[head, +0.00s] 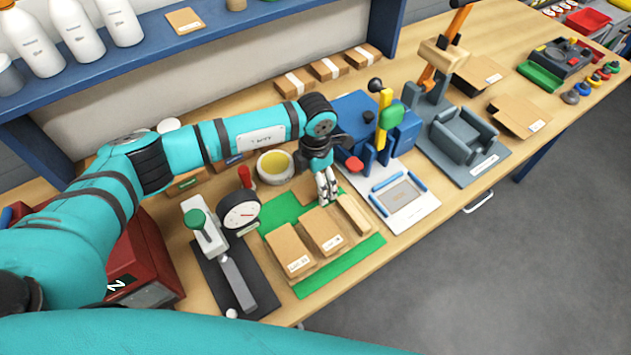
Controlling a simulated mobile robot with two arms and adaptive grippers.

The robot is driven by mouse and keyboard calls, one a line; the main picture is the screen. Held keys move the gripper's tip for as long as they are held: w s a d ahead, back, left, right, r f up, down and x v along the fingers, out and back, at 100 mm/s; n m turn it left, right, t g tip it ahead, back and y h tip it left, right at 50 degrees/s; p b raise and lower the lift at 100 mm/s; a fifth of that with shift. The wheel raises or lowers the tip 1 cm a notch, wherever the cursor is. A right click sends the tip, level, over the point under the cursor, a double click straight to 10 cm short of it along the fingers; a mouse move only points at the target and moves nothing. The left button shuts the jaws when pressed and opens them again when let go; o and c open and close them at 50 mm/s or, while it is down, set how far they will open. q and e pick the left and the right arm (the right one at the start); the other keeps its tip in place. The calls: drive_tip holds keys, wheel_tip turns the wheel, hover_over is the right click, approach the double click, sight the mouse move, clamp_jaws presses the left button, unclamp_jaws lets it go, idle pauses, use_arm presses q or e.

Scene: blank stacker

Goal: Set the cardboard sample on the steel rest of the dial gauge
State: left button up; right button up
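The dial gauge (240,210), with a round white face, black rim and red knob on top, stands at the back of a dark base plate. A long grey steel bar (238,284), which looks like the rest, runs forward from below it. Brown cardboard pieces lie on a green mat (365,249) to its right: a labelled one (289,247), a second labelled one (322,230) and a narrow one (353,213). My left gripper (327,196) points down over the mat's back part, its fingers close together. Whether they grip anything is unclear. My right gripper is out of view.
A green-handled grey device (203,230) stands left of the gauge. A yellow-filled bowl (275,167) is behind the mat. A blue press (362,120) and a white plate (425,213) are to the right. A blue shelf (150,57) overhangs the back left.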

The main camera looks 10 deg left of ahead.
sight(315, 186)
use_arm(q)
drive_tip(key=shift+f, duration=0.3)
drive_tip(key=c, duration=0.8)
drive_tip(key=shift+c, duration=0.2)
drive_tip(key=shift+r+p, duration=0.3)
drive_tip(key=shift+r, duration=0.25)
wheel_tip(315, 186, up, 7)
drive_tip(key=p, duration=0.4)
drive_tip(key=s+d, duration=0.3)
drive_tip(key=s, duration=0.2)
drive_tip(key=s+d+p, duration=0.1)
drive_tip(key=s+d, duration=0.2)
drive_tip(key=s, duration=0.2)
drive_tip(key=s+d+f, duration=0.1)
drive_tip(key=s+d, duration=0.3)
drive_tip(key=s, duration=0.1)
drive_tip(key=shift+p, duration=0.35)
drive_tip(key=shift+d, duration=0.1)
